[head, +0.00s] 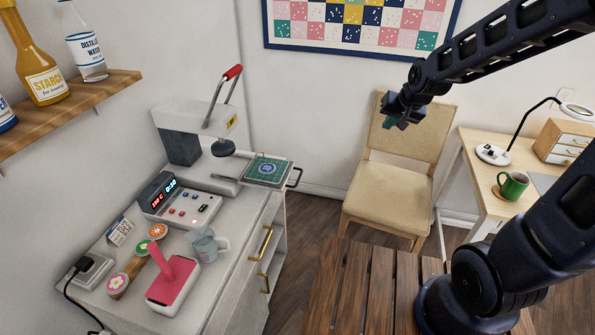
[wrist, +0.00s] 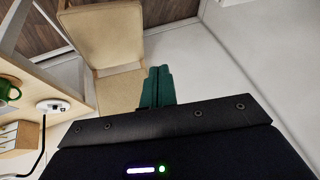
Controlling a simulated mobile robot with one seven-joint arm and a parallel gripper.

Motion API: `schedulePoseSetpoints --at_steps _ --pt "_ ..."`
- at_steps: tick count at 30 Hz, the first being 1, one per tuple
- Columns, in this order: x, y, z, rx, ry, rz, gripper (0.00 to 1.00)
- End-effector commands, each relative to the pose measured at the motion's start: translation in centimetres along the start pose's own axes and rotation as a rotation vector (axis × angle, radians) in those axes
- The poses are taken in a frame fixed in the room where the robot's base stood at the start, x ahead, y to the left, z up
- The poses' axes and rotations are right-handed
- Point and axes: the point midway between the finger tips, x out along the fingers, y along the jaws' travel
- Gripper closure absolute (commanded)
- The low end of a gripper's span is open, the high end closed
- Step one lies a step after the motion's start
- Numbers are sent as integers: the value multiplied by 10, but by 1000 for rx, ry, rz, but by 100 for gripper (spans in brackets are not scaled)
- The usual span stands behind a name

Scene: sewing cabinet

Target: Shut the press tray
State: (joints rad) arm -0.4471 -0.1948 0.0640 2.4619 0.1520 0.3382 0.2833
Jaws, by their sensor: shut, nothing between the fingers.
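The press (head: 185,140) stands on the white cabinet at the left in the head view, with its red-tipped lever (head: 233,73) raised. Its press tray (head: 267,171) is slid out to the right from under the round black upper pad, with a green patterned square lying on it. A dark handle (head: 297,177) is at the tray's right end. My gripper (head: 390,123) is in the air in front of the beige chair, well to the right of the tray and apart from it. Its green fingers (wrist: 158,87) are together and empty in the wrist view. The tray is not in the wrist view.
On the cabinet (head: 225,262) are a control box (head: 181,205), a grey jug (head: 207,245) and a pink-topped tool (head: 172,282). A chair (head: 395,190) and a desk (head: 480,165) with a green mug (head: 513,186) stand right. A slatted wooden surface (head: 365,290) is in front.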

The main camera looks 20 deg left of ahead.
Motion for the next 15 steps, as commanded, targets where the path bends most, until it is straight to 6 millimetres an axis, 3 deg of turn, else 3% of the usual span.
schedulePoseSetpoints --at_steps 8,15 --pt "74 -74 21 4 -10 -81 100" --pt "132 -135 56 19 -15 -144 100"
